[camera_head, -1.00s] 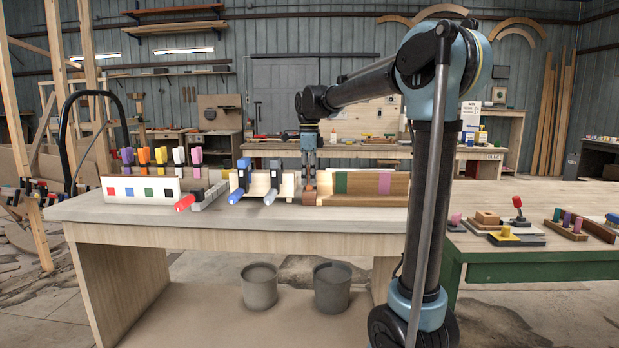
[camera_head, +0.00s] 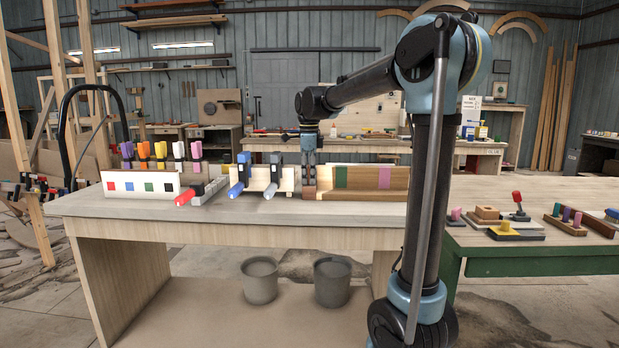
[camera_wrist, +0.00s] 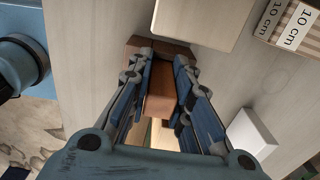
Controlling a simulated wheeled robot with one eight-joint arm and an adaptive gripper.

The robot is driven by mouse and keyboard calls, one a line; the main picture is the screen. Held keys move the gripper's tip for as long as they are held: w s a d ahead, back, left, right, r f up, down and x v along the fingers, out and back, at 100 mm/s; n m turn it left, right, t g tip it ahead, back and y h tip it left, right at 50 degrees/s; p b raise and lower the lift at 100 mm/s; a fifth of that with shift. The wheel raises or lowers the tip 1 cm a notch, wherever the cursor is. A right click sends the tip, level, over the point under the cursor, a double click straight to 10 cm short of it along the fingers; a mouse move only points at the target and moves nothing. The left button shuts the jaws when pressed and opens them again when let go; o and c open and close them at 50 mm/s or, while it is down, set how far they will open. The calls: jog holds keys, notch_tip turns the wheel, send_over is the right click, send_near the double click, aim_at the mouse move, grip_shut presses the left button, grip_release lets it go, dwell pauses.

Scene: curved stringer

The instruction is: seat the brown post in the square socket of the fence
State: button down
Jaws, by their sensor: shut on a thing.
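My gripper (camera_head: 309,182) points down at the left end of the wooden fence (camera_head: 360,195) on the bench. The fence is a long wooden piece with a green and a purple patch on its upright back. My gripper is shut on the brown post (camera_wrist: 161,98), which lies between the blue finger pads in the wrist view. A wider brown piece (camera_wrist: 175,49) shows at the fingertips; I cannot tell whether it is the socket's rim. In the head view, a small brown part (camera_head: 309,193) shows below the fingers. The socket opening is hidden, so post depth is unclear.
A white board with coloured squares (camera_head: 140,186) is further left. In the wrist view, a pale block (camera_wrist: 195,18) and a white block (camera_wrist: 251,134) lie nearby.

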jog(key=c, duration=1.4)
grip_release()
jog(key=shift+o, duration=0.2)
notch_tip(320, 180, up, 12)
jog(key=shift+f, duration=0.1)
